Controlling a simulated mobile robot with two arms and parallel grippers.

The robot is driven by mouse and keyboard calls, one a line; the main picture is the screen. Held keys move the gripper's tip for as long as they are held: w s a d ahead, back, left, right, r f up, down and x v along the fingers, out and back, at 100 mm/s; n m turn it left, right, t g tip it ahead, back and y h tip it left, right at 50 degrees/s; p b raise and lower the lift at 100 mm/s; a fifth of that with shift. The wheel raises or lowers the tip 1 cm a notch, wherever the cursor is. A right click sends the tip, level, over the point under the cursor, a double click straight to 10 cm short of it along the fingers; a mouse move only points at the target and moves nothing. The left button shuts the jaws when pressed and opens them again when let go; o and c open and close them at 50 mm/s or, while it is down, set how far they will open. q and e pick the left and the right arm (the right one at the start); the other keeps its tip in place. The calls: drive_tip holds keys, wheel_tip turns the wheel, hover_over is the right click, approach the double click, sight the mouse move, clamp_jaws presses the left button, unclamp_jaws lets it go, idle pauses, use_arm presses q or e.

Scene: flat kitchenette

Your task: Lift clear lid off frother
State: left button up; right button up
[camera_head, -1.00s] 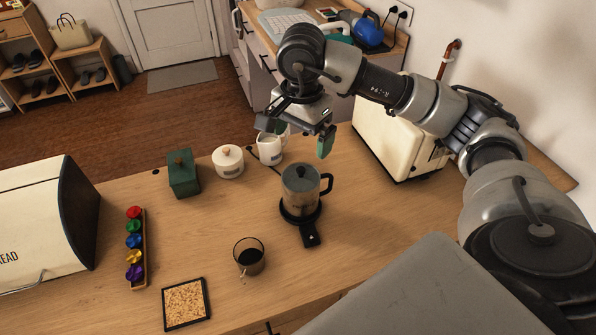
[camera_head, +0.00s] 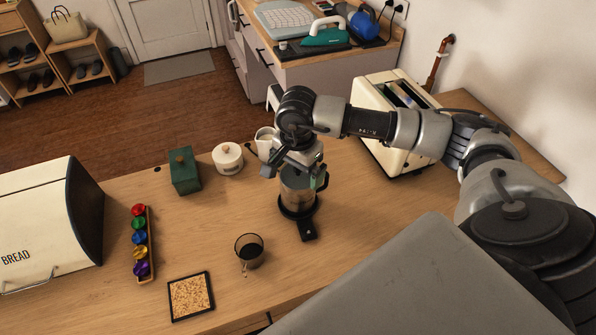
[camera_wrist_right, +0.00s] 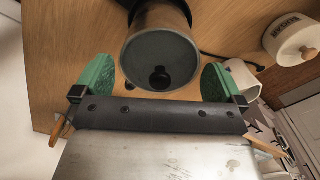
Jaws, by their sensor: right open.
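The frother (camera_head: 297,195) is a metal jug with a dark handle, standing upright on a black base (camera_head: 306,229) on the wooden counter. Its round lid (camera_wrist_right: 150,50) with a small black knob (camera_wrist_right: 160,78) shows in the right wrist view. In the head view my gripper mostly hides the lid. My right gripper (camera_head: 296,174) is open and empty, pointing down just over the frother. In the wrist view its green-padded fingers (camera_wrist_right: 160,82) are spread wide, one to each side of the knob, apart from it. My left gripper is not in view.
A white mug (camera_head: 265,146), a white lidded pot (camera_head: 228,158) and a green canister (camera_head: 184,172) stand behind the frother to the left. A cream toaster (camera_head: 385,105) is behind right. A glass of dark liquid (camera_head: 250,251) stands front left. The counter right of the frother is clear.

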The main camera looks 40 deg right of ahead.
drive_tip(key=c, duration=0.6)
drive_tip(key=shift+r, duration=0.1)
